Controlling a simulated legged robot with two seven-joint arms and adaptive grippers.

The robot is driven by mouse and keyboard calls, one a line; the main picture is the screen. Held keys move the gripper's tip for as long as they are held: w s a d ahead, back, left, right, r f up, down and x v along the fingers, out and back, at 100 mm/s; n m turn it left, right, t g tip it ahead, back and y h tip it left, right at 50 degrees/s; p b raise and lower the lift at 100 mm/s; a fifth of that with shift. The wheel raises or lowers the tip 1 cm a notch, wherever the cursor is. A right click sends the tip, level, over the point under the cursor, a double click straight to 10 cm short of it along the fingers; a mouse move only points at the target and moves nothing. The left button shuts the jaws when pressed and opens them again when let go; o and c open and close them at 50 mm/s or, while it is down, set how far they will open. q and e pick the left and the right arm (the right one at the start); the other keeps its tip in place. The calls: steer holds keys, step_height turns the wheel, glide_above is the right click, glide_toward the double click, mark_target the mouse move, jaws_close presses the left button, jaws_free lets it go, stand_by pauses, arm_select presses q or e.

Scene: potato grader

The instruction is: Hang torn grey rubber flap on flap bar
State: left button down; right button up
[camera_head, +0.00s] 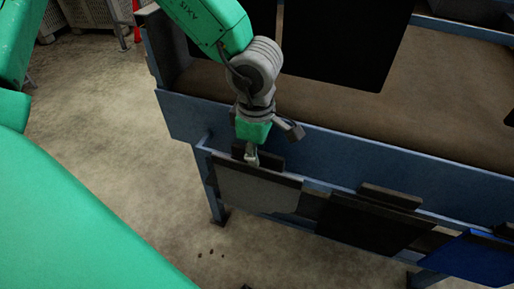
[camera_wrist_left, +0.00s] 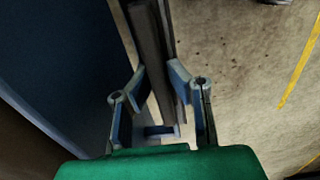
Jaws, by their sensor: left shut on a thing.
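The grey rubber flap (camera_head: 257,191) hangs down in front of the blue frame, at the left end of a row of flaps in the head view. Its dark top strip (camera_head: 278,176) lies along the flap bar (camera_head: 335,187); I cannot tell whether it rests on the bar. My left gripper (camera_head: 251,155) is shut on the flap at its top edge. In the left wrist view the fingers (camera_wrist_left: 160,92) stand on both sides of the flap's dark strip (camera_wrist_left: 152,45), seen edge-on. My right gripper is not in view.
A black flap (camera_head: 373,224) and a blue flap (camera_head: 473,258) hang to the right. The blue side beam (camera_head: 400,175) of the grader runs above them. A large black sheet (camera_head: 345,40) hangs behind my left arm. The concrete floor (camera_head: 110,120) at left is open.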

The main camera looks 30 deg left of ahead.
arm_select(q)
steer(key=shift+a+f, duration=0.2)
steer(key=shift+f, duration=0.05)
steer(key=shift+d, duration=0.1)
steer(key=c, duration=1.5)
jaws_free()
steer(key=shift+d, duration=0.1)
steer(key=shift+o, duration=0.2)
step_height(320, 180, up, 12)
steer(key=shift+s, duration=0.1)
